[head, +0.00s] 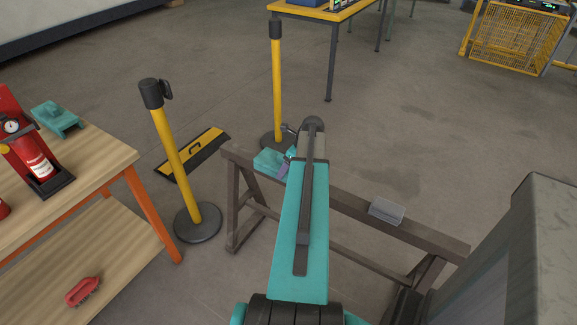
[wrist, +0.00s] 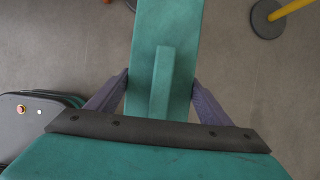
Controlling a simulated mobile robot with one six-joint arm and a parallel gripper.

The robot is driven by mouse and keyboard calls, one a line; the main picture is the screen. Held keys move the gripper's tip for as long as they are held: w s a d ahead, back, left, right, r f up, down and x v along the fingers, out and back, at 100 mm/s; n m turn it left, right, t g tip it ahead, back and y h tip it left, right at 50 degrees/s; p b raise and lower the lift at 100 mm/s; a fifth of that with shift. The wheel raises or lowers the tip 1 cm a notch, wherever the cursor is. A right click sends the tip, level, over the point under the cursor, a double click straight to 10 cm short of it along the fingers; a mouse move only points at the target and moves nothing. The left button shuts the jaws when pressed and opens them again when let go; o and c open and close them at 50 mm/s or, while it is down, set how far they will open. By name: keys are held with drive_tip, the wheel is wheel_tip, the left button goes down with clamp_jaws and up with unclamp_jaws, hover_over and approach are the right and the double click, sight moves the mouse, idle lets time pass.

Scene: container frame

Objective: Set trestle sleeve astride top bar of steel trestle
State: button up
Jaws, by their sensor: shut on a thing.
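The teal trestle sleeve (head: 272,162) is held in my gripper (head: 287,164) near the left end of the steel trestle in the head view. In the wrist view the sleeve (wrist: 180,35) shows as a teal block with a raised rib, between the two purple-grey fingers of my gripper (wrist: 160,83). The brown steel trestle (head: 350,196) has a long top bar running from left to lower right, partly behind my arm. In the head view the sleeve overlaps the bar's left end. Its underside is hidden, and I cannot tell its height above the bar. The wrist view shows floor around it.
A small grey block (head: 387,211) sits on the bar's right half. Yellow posts (head: 175,165) stand left of and behind the trestle. A wooden bench (head: 90,170) at left carries a fire extinguisher (head: 35,155) and another teal piece (head: 57,118). A grey cabinet-like shape fills the lower right.

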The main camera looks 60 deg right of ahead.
drive_tip(key=shift+f, duration=1.1)
idle(0.6)
drive_tip(key=o, duration=1.1)
drive_tip(key=shift+o, duration=0.2)
drive_tip(key=shift+r, duration=0.15)
drive_tip(key=b+v, duration=0.1)
drive_tip(key=v, duration=1.2)
drive_tip(key=shift+s+r, duration=0.15)
drive_tip(key=shift+r, duration=0.1)
